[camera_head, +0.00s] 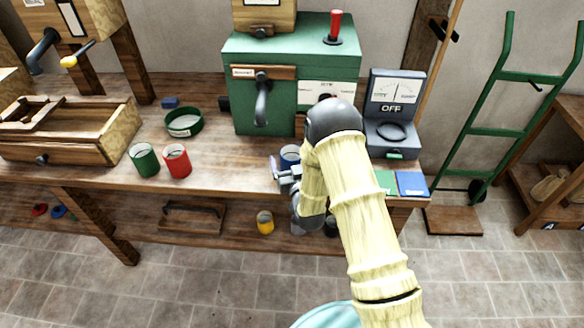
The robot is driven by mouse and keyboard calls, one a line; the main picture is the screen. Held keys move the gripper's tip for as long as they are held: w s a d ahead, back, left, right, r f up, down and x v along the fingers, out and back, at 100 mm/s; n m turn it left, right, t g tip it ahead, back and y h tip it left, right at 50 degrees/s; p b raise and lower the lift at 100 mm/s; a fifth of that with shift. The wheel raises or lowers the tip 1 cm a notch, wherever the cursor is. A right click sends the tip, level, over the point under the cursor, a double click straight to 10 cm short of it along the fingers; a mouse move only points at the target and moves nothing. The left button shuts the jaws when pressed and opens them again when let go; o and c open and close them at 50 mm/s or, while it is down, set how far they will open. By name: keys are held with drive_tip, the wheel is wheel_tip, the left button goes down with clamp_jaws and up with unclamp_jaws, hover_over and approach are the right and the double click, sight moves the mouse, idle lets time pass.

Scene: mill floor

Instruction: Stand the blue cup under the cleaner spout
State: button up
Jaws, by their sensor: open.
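The blue cup (290,153) stands upright on the workbench in front of the green machine, its lower part hidden by my gripper. My gripper (281,168) is open at the cup's near side; I cannot tell whether the fingers are around it or touching it. The cup is to the right of this spout and nearer the bench's front. The bench top below the spout looks bare.
A green cup (144,159), a red cup (177,160) and a round green sieve-like dish (184,123) stand left. A wooden tray box (110,130) is farther left. A yellow cup (265,222) sits below.

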drive_tip(key=shift+w+d, duration=0.1)
drive_tip(key=shift+w, duration=0.05)
drive_tip(key=c, duration=1.3)
drive_tip(key=shift+r, duration=0.1)
wheel_tip(320, 180, up, 10)
drive_tip(key=shift+f, duration=0.2)
